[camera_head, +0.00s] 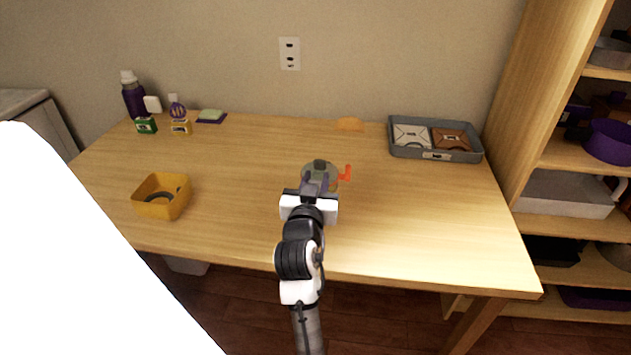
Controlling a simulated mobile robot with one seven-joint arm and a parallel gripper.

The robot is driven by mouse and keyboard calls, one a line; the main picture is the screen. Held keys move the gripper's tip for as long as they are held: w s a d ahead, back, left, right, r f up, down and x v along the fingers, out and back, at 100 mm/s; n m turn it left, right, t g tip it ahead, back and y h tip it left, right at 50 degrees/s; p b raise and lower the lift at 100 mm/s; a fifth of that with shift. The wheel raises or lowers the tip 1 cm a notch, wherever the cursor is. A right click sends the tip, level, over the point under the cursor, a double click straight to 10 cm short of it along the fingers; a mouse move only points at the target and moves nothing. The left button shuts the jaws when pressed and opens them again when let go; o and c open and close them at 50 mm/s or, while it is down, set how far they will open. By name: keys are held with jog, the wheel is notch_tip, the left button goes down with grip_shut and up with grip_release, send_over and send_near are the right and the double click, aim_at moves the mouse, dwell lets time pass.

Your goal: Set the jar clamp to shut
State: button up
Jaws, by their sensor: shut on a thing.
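The jar (311,178) stands near the middle of the wooden table. It looks grey and round, with a dark knob on top. An orange-red clamp lever (346,173) sticks out at its right side. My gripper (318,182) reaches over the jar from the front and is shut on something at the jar. The fingers hide most of the jar's front, and I cannot tell exactly which part they grip.
A yellow bin (139,202) with a dark ring inside stands at the left. A grey tray (436,155) with two flat boxes is at the back right. A purple bottle (134,100) and small boxes stand at the back left. The table's right front is clear.

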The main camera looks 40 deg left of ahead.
jog(key=shift+w+a+r+g+h+p, duration=0.15)
jog(key=shift+w+r+g+h+p, duration=0.3)
jog(key=shift+p, duration=1.55)
jog(key=shift+w+a+g+p, duration=0.15)
jog(key=shift+g+p, duration=0.3)
jog(key=shift+p, duration=0.7)
jog(key=shift+a+f+g+h+p, duration=0.15)
jog(key=shift+f+g+h+p, duration=0.1)
jog(key=shift+g+p, duration=0.25)
jog(key=shift+f, duration=0.1)
jog(key=o, duration=1)
